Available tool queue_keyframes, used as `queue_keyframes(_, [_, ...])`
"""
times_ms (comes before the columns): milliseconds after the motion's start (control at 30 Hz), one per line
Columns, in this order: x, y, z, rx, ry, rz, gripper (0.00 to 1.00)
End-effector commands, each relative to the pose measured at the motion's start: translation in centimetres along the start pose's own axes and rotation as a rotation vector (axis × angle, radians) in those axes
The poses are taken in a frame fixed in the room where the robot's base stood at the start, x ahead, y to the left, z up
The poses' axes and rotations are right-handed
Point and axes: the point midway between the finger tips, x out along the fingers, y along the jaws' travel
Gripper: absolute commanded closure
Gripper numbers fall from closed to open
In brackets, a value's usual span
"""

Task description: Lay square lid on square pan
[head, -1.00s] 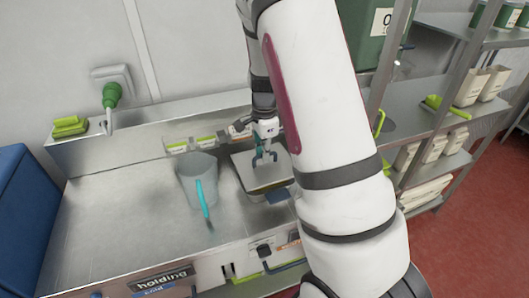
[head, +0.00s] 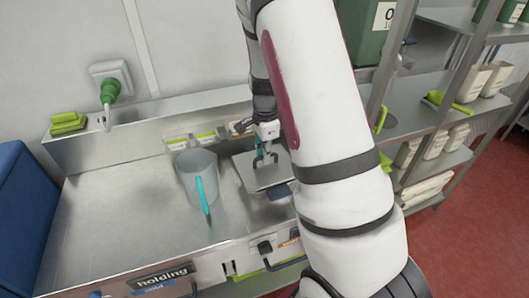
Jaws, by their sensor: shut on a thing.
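The square lid (head: 262,178) is a flat grey metal plate seen in the head view, right of the middle of the steel worktop. My gripper (head: 265,160) points down over the lid and is shut on its handle. The square pan (head: 281,192) is under the lid; only a little of it shows, with a dark handle at the front right. My arm hides the right side of the lid and pan. I cannot tell whether the lid is fully seated on the pan's rim.
A grey translucent jug (head: 197,178) with a teal handle stands just left of the lid. The worktop's left part (head: 120,215) is clear. A raised back ledge carries green sponges (head: 68,124). A steel shelf rack (head: 432,120) stands to the right.

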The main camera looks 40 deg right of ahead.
Motion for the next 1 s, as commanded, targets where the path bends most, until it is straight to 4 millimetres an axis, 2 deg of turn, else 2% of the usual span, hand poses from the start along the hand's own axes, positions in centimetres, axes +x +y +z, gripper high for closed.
queue_keyframes(867, [0.63, 0.01, -0.04, 0.000, 0.001, -0.001, 1.00])
queue_keyframes(900, [0.63, 0.01, -0.04, 0.000, 0.001, 0.000, 0.86])
queue_keyframes(1000, [0.62, 0.01, -0.04, 0.000, 0.001, 0.000, 0.67])
